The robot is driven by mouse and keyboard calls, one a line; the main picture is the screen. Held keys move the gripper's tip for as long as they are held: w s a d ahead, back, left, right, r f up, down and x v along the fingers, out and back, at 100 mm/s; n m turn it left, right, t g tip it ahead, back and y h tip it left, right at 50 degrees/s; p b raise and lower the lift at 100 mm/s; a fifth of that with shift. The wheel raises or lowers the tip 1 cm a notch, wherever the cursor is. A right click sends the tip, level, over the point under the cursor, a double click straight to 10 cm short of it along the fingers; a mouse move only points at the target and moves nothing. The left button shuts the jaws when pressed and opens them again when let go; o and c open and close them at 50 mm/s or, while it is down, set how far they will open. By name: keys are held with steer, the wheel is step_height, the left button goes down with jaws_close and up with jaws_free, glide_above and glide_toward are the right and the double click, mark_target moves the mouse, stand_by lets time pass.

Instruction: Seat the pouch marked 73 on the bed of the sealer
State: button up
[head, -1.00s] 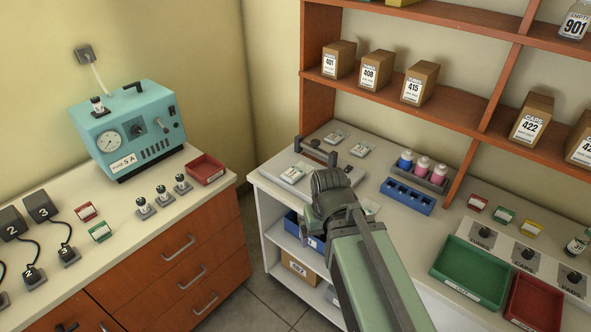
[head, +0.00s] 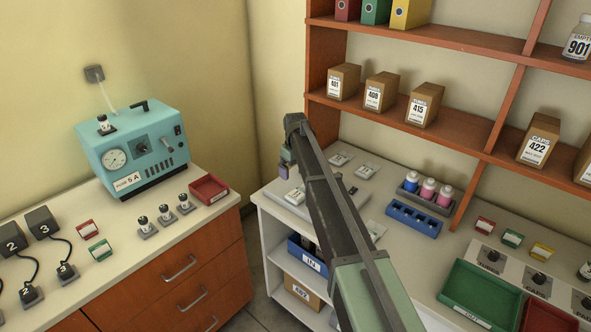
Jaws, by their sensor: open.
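My gripper (head: 285,172) is open and hangs at the end of my raised arm, above the left end of the white counter. Below it a flat pale unit, seemingly the sealer (head: 272,193), is partly hidden by my arm. A small white pouch (head: 294,197) appears to lie on it; I cannot tell exactly how it sits. More small pouches lie on the counter: one behind (head: 341,158), one right of that (head: 367,170), and one right of my arm (head: 376,231). Their numbers are too small to read, so I cannot tell which is 73.
A blue rack (head: 413,219) and a grey holder with bottles (head: 428,192) stand right of my arm. A green tray (head: 478,296) is farther right. Shelves with boxes (head: 382,92) rise behind. A teal machine (head: 133,148) stands on the left counter, across a gap.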

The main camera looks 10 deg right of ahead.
mark_target(295, 193)
steer(key=shift+s+n, duration=0.15)
steer(key=shift+n, duration=0.35)
step_height(295, 193, down, 11)
steer(key=b, duration=1.1)
steer(key=shift+r, duration=0.1)
steer(key=shift+c, duration=0.3)
steer(key=c, duration=0.7)
steer(key=shift+w+d, duration=0.9)
steer(key=shift+d, duration=0.25)
steer(key=shift+w+d, duration=0.9)
steer(key=shift+d, duration=0.2)
